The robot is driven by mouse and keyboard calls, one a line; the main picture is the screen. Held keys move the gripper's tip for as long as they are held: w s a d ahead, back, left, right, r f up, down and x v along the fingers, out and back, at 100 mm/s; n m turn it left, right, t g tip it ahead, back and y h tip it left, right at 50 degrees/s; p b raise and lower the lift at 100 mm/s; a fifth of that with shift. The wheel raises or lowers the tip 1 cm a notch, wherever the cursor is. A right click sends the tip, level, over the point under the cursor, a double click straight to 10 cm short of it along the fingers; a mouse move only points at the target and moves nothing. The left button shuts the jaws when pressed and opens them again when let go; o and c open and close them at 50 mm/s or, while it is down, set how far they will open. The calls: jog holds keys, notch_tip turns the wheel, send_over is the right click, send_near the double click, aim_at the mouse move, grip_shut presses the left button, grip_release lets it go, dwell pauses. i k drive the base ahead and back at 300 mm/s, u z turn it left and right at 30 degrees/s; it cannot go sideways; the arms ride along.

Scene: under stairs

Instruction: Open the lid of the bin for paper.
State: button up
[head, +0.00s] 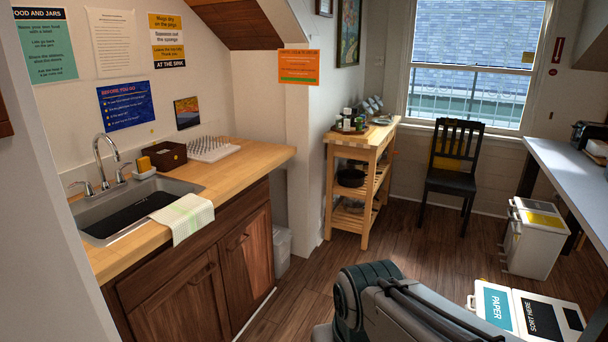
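The bin for paper (493,306) is at the bottom right of the head view, low on the floor. The lid looks shut and lies flat. Beside it on the right is a pale top with a dark panel reading SORT HERE (548,316). A pale handle-like loop shows at the left edge of the paper lid. My arm crosses the bottom middle, left of the bin and partly in front of it. My gripper is outside the picture.
A white bin (533,248) with a yellow panel stands further back, by the grey counter (570,170). A black chair (455,180) and a wooden cart (358,180) stand at the back. The sink counter (235,175) is left. The wooden floor (420,245) between is clear.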

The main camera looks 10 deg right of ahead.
aim_at(494, 304)
jog(key=z, duration=0.95)
jog(key=i, duration=0.9)
jog(key=z, duration=0.5)
jog(key=i, duration=1.4)
jog(key=z, duration=0.45)
